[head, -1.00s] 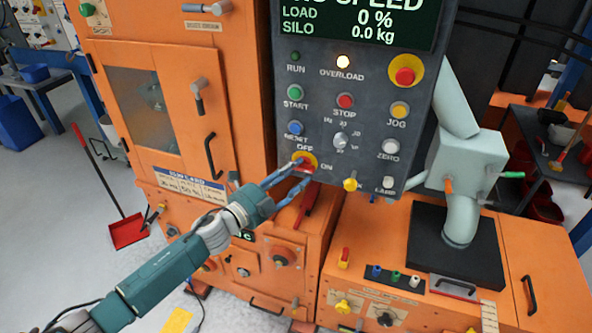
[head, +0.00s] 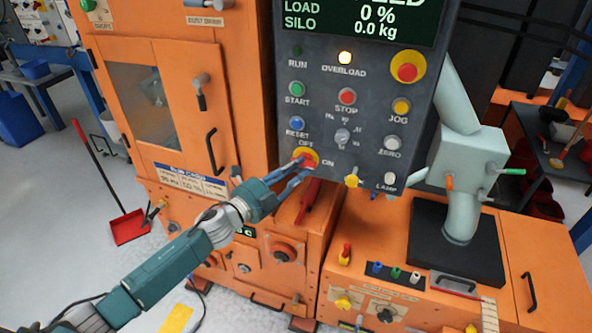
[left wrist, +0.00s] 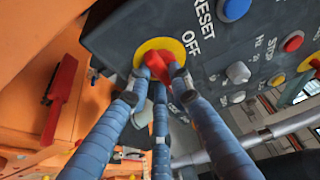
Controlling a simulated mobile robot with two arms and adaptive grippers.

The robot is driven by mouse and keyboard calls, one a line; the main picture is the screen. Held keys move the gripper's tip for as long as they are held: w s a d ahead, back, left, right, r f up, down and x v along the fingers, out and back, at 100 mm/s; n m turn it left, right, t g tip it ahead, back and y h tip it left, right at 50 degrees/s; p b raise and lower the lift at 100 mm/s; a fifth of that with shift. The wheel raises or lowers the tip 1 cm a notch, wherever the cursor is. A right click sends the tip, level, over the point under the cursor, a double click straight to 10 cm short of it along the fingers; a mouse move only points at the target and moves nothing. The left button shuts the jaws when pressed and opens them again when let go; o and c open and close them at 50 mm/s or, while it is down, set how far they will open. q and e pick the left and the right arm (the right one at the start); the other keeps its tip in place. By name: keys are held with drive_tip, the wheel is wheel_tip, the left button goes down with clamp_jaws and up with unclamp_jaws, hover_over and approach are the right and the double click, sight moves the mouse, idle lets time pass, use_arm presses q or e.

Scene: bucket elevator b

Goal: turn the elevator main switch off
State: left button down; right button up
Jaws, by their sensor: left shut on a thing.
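The main switch (head: 306,158) is a red handle on a yellow round plate at the lower left of the grey control panel (head: 325,110), between the words OFF and ON. In the left wrist view the red handle (left wrist: 157,65) sits on its yellow plate just below OFF. My left gripper (head: 301,166) has its blue fingers closed around the red handle; in the left wrist view the fingertips (left wrist: 155,82) touch it from both sides. The fingers hide part of the handle, and I cannot tell its exact angle. My right gripper is not in view.
The RESET button (head: 296,124) is close above the switch, and a yellow knob (head: 352,181) is to its right. The OVERLOAD lamp (head: 345,58) is lit.

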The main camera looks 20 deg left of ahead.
use_arm(q)
drive_tip(key=shift+d+r+n+t+y+b, duration=0.1)
drive_tip(key=shift+d+n+t+y+b, duration=0.2)
drive_tip(key=shift+n+t+y+b, duration=2.25)
drive_tip(key=shift+d+f+n+g+h+b, duration=0.1)
drive_tip(key=shift+d+n+g+h+b, duration=0.55)
drive_tip(key=shift+n, duration=4.15)
drive_tip(key=shift+a+r+n+t+y+b, duration=0.1)
drive_tip(key=shift+n+t+y+b, duration=1.5)
drive_tip(key=shift+n, duration=2.05)
drive_tip(key=shift+n+g+b, duration=0.3)
drive_tip(key=shift+g, duration=0.1)
drive_tip(key=shift+r, duration=0.1)
drive_tip(key=c, duration=1.6)
unclamp_jaws()
drive_tip(key=shift+o, duration=0.3)
drive_tip(key=shift+s, duration=0.1)
drive_tip(key=shift+f, duration=0.2)
